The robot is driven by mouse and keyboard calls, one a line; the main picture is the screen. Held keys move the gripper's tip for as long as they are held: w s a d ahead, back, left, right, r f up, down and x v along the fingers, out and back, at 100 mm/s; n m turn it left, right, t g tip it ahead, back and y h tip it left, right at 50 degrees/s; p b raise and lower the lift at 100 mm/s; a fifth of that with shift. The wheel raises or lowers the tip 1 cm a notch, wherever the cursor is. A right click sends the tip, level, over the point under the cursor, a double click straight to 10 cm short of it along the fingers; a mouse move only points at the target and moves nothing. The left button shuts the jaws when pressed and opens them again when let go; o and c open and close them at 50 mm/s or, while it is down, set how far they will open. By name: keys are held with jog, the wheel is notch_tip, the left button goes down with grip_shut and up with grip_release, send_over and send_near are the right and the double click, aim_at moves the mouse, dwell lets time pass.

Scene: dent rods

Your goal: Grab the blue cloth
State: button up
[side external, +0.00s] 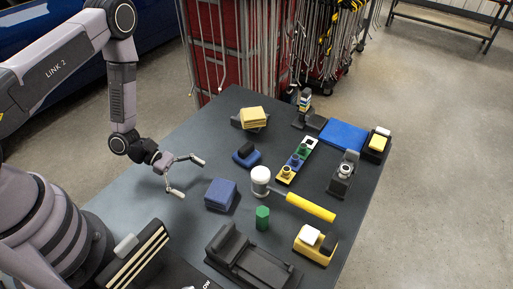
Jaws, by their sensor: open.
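A blue, block-shaped item that looks like folded cloth (221,193) sits on the dark table, left of the middle. A flat blue sheet (344,135) lies at the far right; I cannot tell whether it is cloth or a mat. My gripper (189,176) is open and empty, its two fingers spread apart. It hangs above the left part of the table, to the upper left of the folded blue item and apart from it.
A mallet with a yellow handle (310,207) and a green hexagonal piece (263,217) lie right of the folded blue item. A smaller blue-and-black piece (246,155) is behind it. A yellow stack (253,116) sits farther back. A black holder (250,262) stands in front.

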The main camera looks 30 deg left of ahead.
aim_at(209, 188)
jog(key=x, duration=0.5)
jog(key=shift+w+d, duration=0.1)
jog(key=shift+d, duration=0.1)
jog(key=c, duration=0.8)
